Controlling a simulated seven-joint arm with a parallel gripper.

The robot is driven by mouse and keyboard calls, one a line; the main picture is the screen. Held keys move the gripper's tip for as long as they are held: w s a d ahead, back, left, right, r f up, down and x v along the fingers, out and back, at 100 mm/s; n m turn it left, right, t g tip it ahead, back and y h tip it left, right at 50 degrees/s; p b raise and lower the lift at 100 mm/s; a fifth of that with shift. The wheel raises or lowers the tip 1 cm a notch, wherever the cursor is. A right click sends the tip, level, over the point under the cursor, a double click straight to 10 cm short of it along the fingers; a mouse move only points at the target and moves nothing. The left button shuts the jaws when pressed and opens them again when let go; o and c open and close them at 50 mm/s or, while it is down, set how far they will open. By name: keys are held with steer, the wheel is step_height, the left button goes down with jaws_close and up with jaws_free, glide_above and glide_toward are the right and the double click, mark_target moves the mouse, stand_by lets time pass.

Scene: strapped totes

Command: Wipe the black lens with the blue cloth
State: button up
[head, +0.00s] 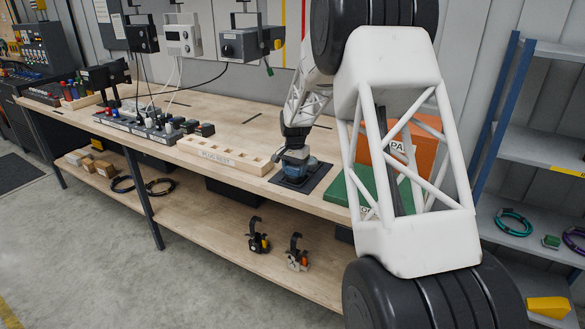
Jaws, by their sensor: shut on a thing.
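My gripper (296,154) points down over a black square mat (318,184) near the front edge of the workbench. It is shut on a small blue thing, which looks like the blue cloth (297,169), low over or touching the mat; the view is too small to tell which. The fingers partly hide the cloth. I cannot pick out the black lens for certain. A black device (142,38), a white device (182,41) and a dark grey device with a round front (250,45) hang along the wall behind the bench.
A wooden block with holes (225,157) stands left of the mat. An orange box (420,150) and a green box (345,190) are partly hidden behind my arm. Sockets with plugs (150,125) fill the bench's left part. A blue-framed shelf (530,130) stands right.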

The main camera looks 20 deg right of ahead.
mark_target(292, 169)
steer(key=shift+w+d, duration=0.2)
steer(key=shift+d, duration=0.05)
steer(key=shift+w+d+f, duration=0.25)
steer(key=shift+w+d, duration=0.25)
steer(key=shift+w+d+r, duration=0.1)
steer(key=shift+r, duration=0.05)
steer(key=shift+a+r, duration=0.1)
steer(key=shift+a, duration=0.1)
steer(key=shift+s+a+f, duration=0.15)
steer(key=shift+s+f, duration=0.05)
steer(key=shift+s, duration=0.15)
steer(key=shift+s+a+r, duration=0.15)
steer(key=shift+s+a, duration=1)
steer(key=shift+s, duration=0.05)
steer(key=shift+w+r, duration=0.1)
steer(key=shift+r, duration=3.95)
